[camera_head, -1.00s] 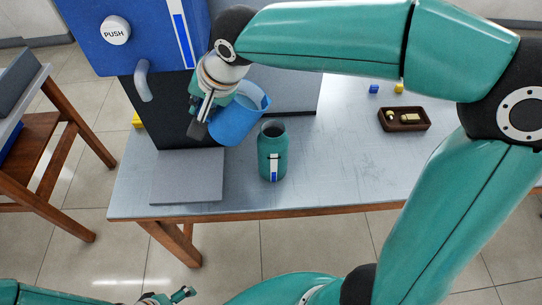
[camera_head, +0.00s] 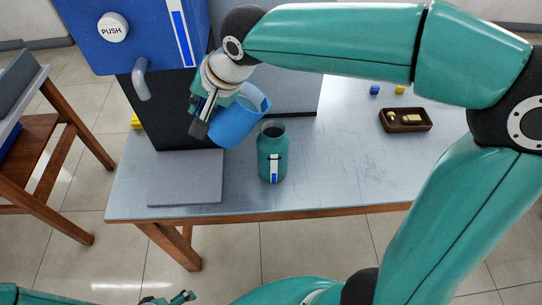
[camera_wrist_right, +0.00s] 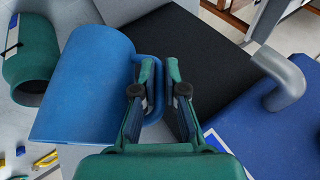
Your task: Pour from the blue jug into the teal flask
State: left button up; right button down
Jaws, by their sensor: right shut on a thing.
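The blue jug (camera_head: 234,123) is in the air over the table, just left of and above the teal flask in the head view. It is tilted, its open rim toward the upper right. My right gripper (camera_head: 199,130) is shut on its handle; in the right wrist view the fingers (camera_wrist_right: 160,75) close around the handle beside the blue jug (camera_wrist_right: 85,85). The teal flask (camera_head: 272,165) stands upright and open on the table, with a blue and white strip on its front. No liquid shows. My left gripper (camera_head: 172,298) is small at the bottom edge, its jaws unclear.
A blue machine with a PUSH button (camera_head: 113,28) and dark body stands behind the jug. A grey plate (camera_head: 186,178) lies at the table's (camera_head: 340,175) front left.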

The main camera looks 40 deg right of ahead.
jog(key=shift+b, duration=0.65)
jog(key=shift+y, duration=0.3)
jog(key=shift+d+f+t+b, duration=0.15)
jog(key=shift+t+b, duration=0.15)
jog(key=shift+b, duration=0.3)
dwell(0.5)
jog(key=shift+y+b, duration=0.3)
jog(key=shift+b, duration=0.15)
jog(key=shift+s+d, duration=0.1)
dwell(0.3)
